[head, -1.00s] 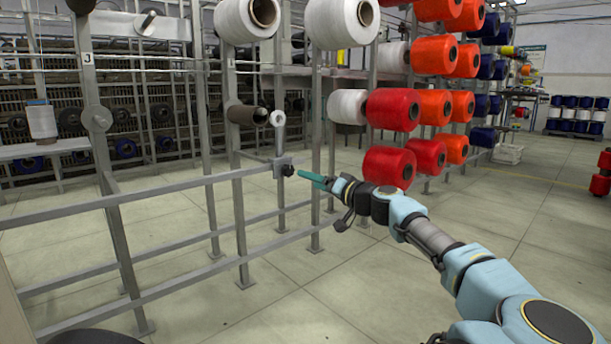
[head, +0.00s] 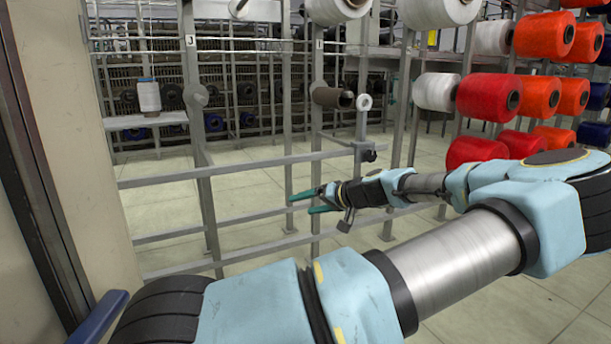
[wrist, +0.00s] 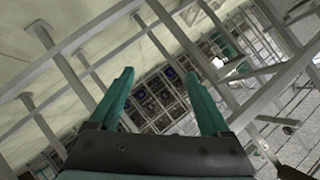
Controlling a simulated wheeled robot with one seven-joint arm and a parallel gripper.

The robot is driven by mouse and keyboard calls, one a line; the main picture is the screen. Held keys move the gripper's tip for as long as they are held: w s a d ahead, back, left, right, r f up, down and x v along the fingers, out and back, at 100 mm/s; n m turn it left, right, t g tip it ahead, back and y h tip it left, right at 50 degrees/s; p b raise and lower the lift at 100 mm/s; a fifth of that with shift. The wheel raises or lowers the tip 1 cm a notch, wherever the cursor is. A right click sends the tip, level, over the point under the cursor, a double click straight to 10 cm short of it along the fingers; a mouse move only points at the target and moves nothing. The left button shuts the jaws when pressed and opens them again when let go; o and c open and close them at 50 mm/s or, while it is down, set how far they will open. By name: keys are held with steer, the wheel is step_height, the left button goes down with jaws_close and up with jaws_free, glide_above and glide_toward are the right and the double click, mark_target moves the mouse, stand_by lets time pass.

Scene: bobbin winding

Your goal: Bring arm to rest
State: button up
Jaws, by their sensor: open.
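My gripper (head: 312,201) shows in the head view near the middle, in front of the rack's lower rails. Its two teal fingers point left and are apart, with nothing between them. The wrist view also shows my gripper (wrist: 162,95) open and empty, with rails and the floor beyond it. My arm is folded across the lower part of the head view, its forearm reaching back to the left from the right edge.
A metal creel rack (head: 205,165) with horizontal rails stands close beyond my gripper. It bears red spools (head: 487,96), orange spools (head: 543,37) and white spools (head: 437,91). A pale panel (head: 75,120) stands close on the left. Floor (head: 520,290) is clear at lower right.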

steer(key=s+a+f+n+g+h+p, duration=0.1)
steer(key=s+a+f+g+h, duration=0.1)
steer(key=s+a+f+g, duration=0.65)
steer(key=s+r+h+p, duration=0.2)
steer(key=s+r+h, duration=0.35)
steer(key=s, duration=0.45)
steer(key=s+r+m+t+h+p, duration=0.25)
steer(key=s+r, duration=0.35)
steer(key=r, duration=0.5)
step_height(320, 180, up, 36)
steer(key=p, duration=3.6)
steer(key=shift+w+d+r+p, duration=0.15)
steer(key=shift+d+r+p, duration=0.15)
steer(key=shift+p, duration=0.1)
